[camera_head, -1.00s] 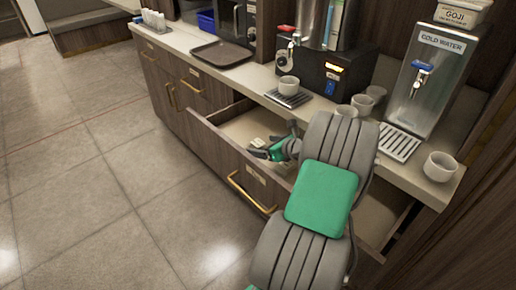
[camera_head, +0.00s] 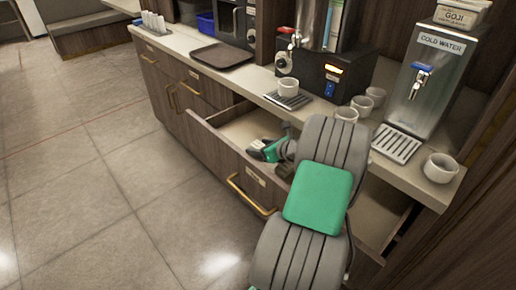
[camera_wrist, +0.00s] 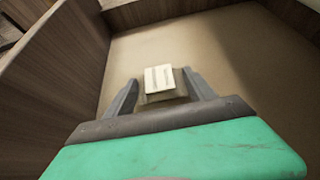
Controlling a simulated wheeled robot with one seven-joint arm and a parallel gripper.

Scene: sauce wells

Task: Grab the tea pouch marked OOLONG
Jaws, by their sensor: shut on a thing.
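A small tan pouch with a white label (camera_wrist: 159,79) is between the two fingers of my gripper (camera_wrist: 160,88) in the wrist view. The fingers are shut on its sides. The print on the label is too small and blurred to read, so I cannot tell whether it says OOLONG. In the head view my gripper (camera_head: 262,150) is at the open drawer (camera_head: 238,131), and the pouch cannot be made out there. The bare drawer floor (camera_wrist: 225,50) shows around and beyond the pouch in the wrist view.
The drawer's wooden wall (camera_wrist: 45,80) rises close on the left in the wrist view. Above the drawer, the counter holds a brown tray (camera_head: 222,55), a cup on a drip grate (camera_head: 288,101), several more cups and a cold water dispenser (camera_head: 432,80). The floor at left is clear.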

